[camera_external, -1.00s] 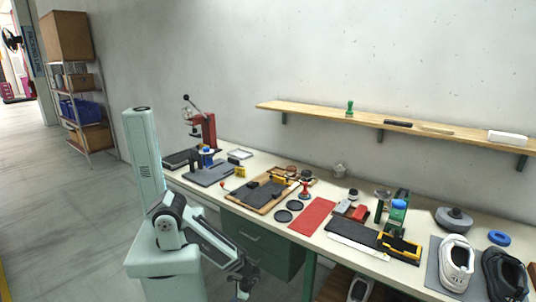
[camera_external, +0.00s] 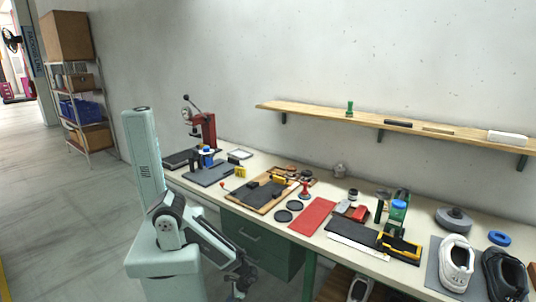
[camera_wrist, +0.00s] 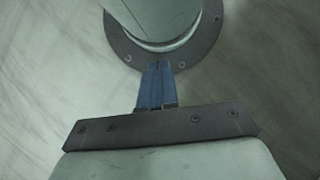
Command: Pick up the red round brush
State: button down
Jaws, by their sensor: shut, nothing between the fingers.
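A small upright red piece with a knob top and wider round foot (camera_external: 305,190) stands on the workbench, behind the red mat; it looks like the red round brush, but it is too small to be sure. My gripper (camera_external: 238,292) hangs low in front of the bench, below its top and well to the left of and nearer than the red piece. In the wrist view my gripper (camera_wrist: 158,66) has its blue-grey fingers together with nothing between them. No brush shows in the wrist view.
A red mat (camera_external: 312,216), black discs (camera_external: 283,216) and a wooden tray (camera_external: 240,198) with dark blocks surround the red piece. A red block (camera_external: 361,214) lies to its right. The bench front edge and green drawers (camera_external: 250,236) stand beyond my gripper. A shelf (camera_external: 340,114) runs above.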

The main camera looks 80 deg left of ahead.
dwell(0.4)
jog(key=c, duration=0.8)
grip_release()
